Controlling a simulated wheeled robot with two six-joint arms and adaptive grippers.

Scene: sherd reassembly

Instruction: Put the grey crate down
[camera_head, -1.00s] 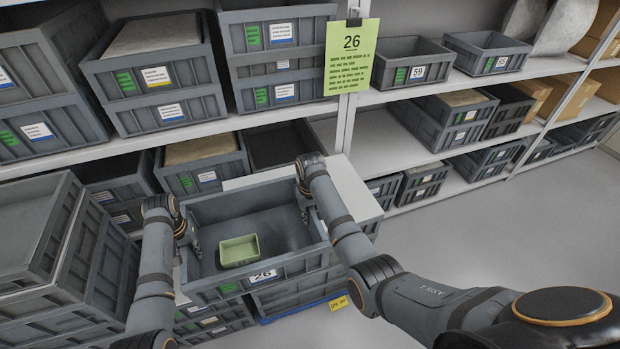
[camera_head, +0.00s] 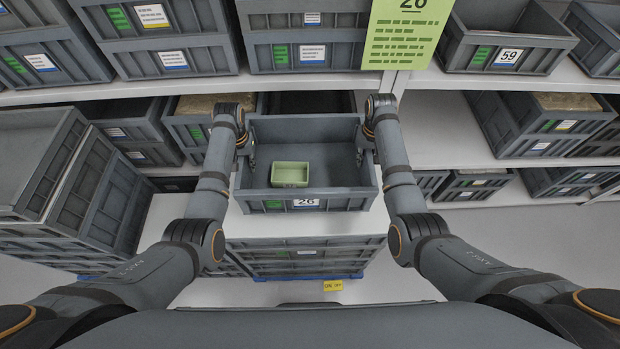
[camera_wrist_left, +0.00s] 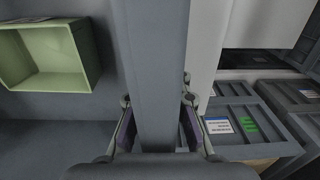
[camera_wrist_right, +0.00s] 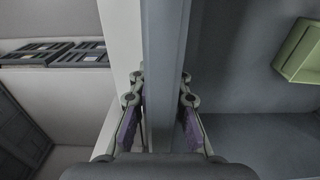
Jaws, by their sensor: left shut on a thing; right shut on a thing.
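The grey crate labelled 26 (camera_head: 262,194) is in the middle of the head view, open at the top and roughly level. A small green box (camera_head: 290,175) stands inside it and also shows in the left wrist view (camera_wrist_left: 50,60). My left gripper (camera_head: 245,150) is shut on the crate's left wall, whose rim runs between the fingers in the left wrist view (camera_wrist_left: 157,70). My right gripper (camera_head: 366,150) is shut on the right wall, with its rim between the fingers in the right wrist view (camera_wrist_right: 163,70). The crate's underside is hidden.
A white flat surface (camera_head: 300,224) shows below and in front of the crate; whether they touch is unclear. Below it are stacked crates (camera_head: 305,261). More crates (camera_head: 75,200) stand at left. Shelving with crates (camera_head: 505,50) and a green sign (camera_head: 408,35) lies behind.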

